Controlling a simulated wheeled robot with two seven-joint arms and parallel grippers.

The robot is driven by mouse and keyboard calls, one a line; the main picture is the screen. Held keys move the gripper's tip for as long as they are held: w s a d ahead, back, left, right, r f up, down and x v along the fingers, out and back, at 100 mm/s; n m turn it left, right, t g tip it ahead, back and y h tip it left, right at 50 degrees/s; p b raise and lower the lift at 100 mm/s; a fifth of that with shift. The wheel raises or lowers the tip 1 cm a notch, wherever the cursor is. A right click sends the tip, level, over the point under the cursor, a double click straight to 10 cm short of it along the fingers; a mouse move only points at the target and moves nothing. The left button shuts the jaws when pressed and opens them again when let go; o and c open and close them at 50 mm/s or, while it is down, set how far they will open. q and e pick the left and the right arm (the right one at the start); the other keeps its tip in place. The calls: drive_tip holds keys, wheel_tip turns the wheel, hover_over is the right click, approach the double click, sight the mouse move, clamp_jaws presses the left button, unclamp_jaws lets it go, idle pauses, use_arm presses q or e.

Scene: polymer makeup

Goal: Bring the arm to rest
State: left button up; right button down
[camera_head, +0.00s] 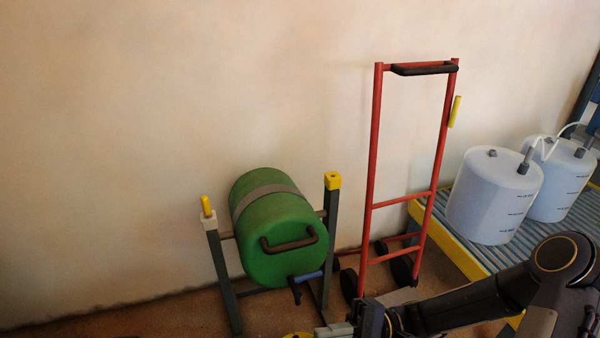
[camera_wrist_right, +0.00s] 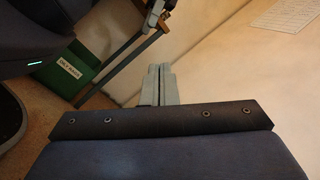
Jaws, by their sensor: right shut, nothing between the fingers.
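My right arm (camera_head: 470,305) reaches in from the right along the bottom of the head view. Its wrist is near the bottom edge, in front of the red hand truck and the drum stand. In the right wrist view the two grey fingers of my right gripper (camera_wrist_right: 158,84) lie side by side, shut and empty. The fingertips point at the pale wall, close to a grey stand post in the picture. In the head view the gripper (camera_head: 336,329) is small and partly cut off by the bottom edge. My left gripper is not in view.
A green drum (camera_head: 275,226) lies tilted in a grey stand (camera_head: 222,285) by the wall. A red hand truck (camera_head: 374,140) stands right of it. White tanks (camera_head: 491,200) stand on a ribbed platform (camera_head: 464,234). A green labelled box (camera_wrist_right: 70,72) shows in the wrist view.

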drive_tip(key=s+d+r+n+t+h, duration=0.1)
drive_tip(key=s+d+r+t+h, duration=0.25)
drive_tip(key=d+t+h, duration=0.35)
drive_tip(key=s+d+r+n+t+h, duration=0.1)
drive_tip(key=s+d+r+t+h, duration=0.3)
drive_tip(key=d+h, duration=0.5)
wheel_tip(320, 180, up, 27)
drive_tip(key=s+p, duration=0.1)
drive_tip(key=p, duration=2.7)
drive_tip(key=shift+s+a+h, duration=0.2)
drive_tip(key=shift+a+h, duration=0.1)
drive_tip(key=shift+a, duration=0.05)
